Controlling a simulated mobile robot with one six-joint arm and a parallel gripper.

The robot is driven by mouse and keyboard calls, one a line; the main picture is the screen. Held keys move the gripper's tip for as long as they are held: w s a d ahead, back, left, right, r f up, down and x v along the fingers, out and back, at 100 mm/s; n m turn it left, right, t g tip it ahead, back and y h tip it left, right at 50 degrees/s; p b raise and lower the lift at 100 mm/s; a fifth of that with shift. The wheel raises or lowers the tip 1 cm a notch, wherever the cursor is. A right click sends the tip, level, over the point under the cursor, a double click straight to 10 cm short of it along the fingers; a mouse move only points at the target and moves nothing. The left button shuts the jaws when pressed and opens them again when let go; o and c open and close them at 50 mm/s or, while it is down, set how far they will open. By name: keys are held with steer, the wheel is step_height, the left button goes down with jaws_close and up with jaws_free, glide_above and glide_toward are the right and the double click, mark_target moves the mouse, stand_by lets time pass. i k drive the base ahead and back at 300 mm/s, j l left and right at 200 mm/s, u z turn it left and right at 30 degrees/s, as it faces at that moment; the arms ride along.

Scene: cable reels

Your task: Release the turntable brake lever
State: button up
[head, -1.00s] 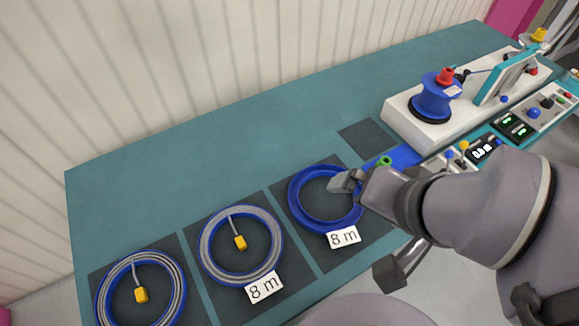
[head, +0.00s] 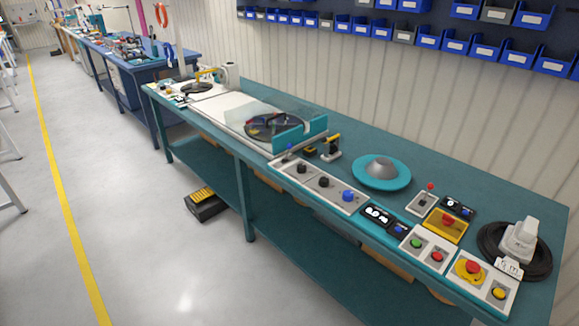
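A teal round turntable (head: 377,173) with a grey cone in its middle lies on the long teal bench. To its right is a small light grey box with a short upright red-knobbed lever (head: 429,193). To its left stands a small black lever with a yellow part (head: 331,146). I cannot tell which of these is the brake lever, or how it is set. My gripper is out of view.
A control panel with knobs (head: 321,182) runs along the front edge. A 6.0 m display (head: 379,216), push buttons (head: 427,250) and a red emergency button (head: 471,268) follow rightward. A black cable coil (head: 500,262) lies at the right end.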

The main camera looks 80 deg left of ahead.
mark_target(429, 186)
steer(key=u, duration=1.85)
steer(key=i+j, duration=0.1)
steer(key=i, duration=0.85)
steer(key=i+z, duration=0.1)
steer(key=i, duration=0.85)
steer(key=j, duration=0.1)
